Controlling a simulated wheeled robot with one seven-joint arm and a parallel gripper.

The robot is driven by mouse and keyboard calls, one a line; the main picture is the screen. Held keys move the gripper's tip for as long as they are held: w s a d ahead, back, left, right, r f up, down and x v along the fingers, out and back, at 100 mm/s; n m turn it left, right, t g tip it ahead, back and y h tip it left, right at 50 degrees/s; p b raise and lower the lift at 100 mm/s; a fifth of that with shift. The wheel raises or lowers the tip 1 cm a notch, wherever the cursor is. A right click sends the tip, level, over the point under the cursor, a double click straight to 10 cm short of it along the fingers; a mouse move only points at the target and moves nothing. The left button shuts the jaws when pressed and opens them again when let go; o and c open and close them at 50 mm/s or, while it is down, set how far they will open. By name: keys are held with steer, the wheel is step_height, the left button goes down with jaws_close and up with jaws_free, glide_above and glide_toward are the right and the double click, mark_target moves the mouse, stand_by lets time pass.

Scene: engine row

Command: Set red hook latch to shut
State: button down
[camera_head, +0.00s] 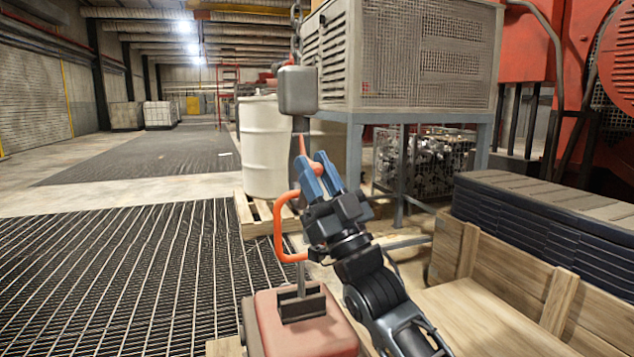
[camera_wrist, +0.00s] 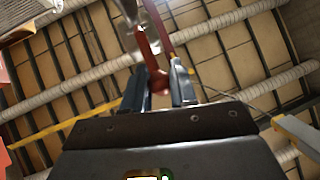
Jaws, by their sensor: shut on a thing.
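The red hook latch (camera_head: 303,146) slants beside the grey shank below a grey hook block (camera_head: 298,90). Its rounded red end (camera_head: 320,160) sits at the fingertips of my gripper (camera_head: 318,178). My gripper, with blue fingers, is shut on this end, reaching up from the lower right. In the wrist view, the red latch (camera_wrist: 149,48) runs down between the two fingers (camera_wrist: 159,86). An orange-red curved hook or handle (camera_head: 278,228) shows left of my gripper; where its upper end joins is partly hidden.
A red block (camera_head: 305,330) with a dark bracket and upright rod stands below. A wooden crate (camera_head: 505,280) with dark ribbed cases (camera_head: 545,215) is at right. A white drum (camera_head: 265,150) and a grey machine housing (camera_head: 405,55) stand behind. Floor grating at left is clear.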

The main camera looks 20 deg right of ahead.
steer(key=shift+w+f+b, duration=0.25)
steer(key=shift+w+f, duration=0.05)
steer(key=shift+f, duration=0.2)
steer(key=shift+w+f+b, duration=0.25)
steer(key=shift+w+f, duration=0.05)
steer(key=shift+f, duration=0.2)
steer(key=shift+w+h, duration=0.1)
steer(key=shift+h, duration=0.2)
steer(key=c, duration=1.2)
jaws_free()
steer(key=shift+o, duration=1.1)
steer(key=shift+r, duration=0.15)
steer(key=p+v, duration=0.1)
steer(key=v, duration=0.7)
